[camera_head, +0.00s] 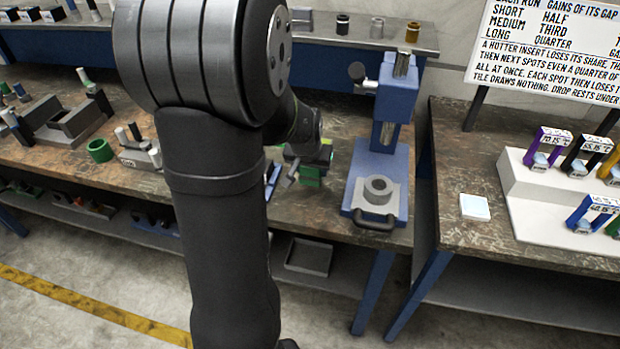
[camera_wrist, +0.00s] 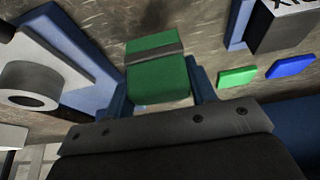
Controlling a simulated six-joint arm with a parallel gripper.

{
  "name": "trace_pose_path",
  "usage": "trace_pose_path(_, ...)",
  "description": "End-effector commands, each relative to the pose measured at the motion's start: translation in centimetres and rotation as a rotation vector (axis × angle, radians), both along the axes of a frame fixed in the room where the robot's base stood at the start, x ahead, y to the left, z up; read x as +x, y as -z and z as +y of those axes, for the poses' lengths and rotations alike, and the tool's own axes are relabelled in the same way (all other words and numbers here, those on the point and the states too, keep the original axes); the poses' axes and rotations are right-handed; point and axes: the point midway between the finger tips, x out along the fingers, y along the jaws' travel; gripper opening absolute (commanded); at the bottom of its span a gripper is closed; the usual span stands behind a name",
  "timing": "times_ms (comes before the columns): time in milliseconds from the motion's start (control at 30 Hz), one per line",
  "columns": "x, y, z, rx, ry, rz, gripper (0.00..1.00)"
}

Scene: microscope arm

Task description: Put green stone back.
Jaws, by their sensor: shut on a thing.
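A green block with a dark grey band (camera_wrist: 158,82), seemingly the green stone, sits between the two blue jaws of my gripper (camera_wrist: 160,92) in the wrist view. My gripper is shut on it. In the head view the green block (camera_head: 312,172) shows under my wrist, partly hidden by my arm, at the bench just left of the blue press. I cannot tell whether it touches the bench top. A small flat green piece (camera_wrist: 238,77) and a flat blue piece (camera_wrist: 290,67) lie on the bench to its right in the wrist view.
The blue press (camera_head: 378,180) with a grey ring and black handle stands close right of my gripper. A green ring (camera_head: 100,150) and grey holders stand on the left. A second bench (camera_head: 470,232) carries a white stepped stand (camera_head: 525,200) and a pale tile (camera_head: 475,207).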

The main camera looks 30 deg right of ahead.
Motion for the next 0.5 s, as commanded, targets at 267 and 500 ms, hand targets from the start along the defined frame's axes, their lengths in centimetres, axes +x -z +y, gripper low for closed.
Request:
trace_pose_path(267,0.4,3.0,0.2,0.002,0.0,0.003,0.3)
trace_pose_path(500,0.4,4.3,0.1,0.0,0.001,-0.001,0.3)
